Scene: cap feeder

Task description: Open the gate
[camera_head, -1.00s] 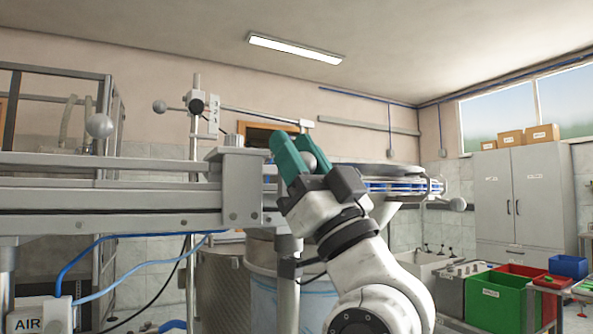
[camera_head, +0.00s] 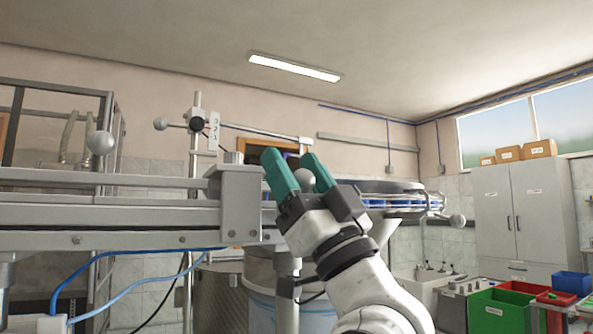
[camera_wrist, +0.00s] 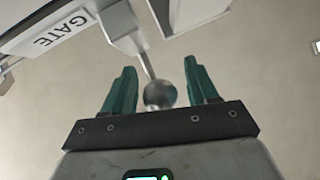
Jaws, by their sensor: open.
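The gate's label plate (camera_wrist: 62,38), reading GATE, shows in the wrist view beside a pale block with a thin rod. A grey ball knob (camera_wrist: 160,94) sits at the rod's end, between the two green fingers. My gripper (camera_wrist: 160,76) is open, with a finger on either side of the knob and gaps visible to both. In the head view, the knob (camera_head: 305,177) shows between the fingers of my gripper (camera_head: 298,170), partly hidden by them. The gate itself cannot be made out clearly in the head view.
A grey rail (camera_head: 110,215) with a bracket (camera_head: 241,205) runs left of my gripper. Coloured bins (camera_head: 500,311) are lower right.

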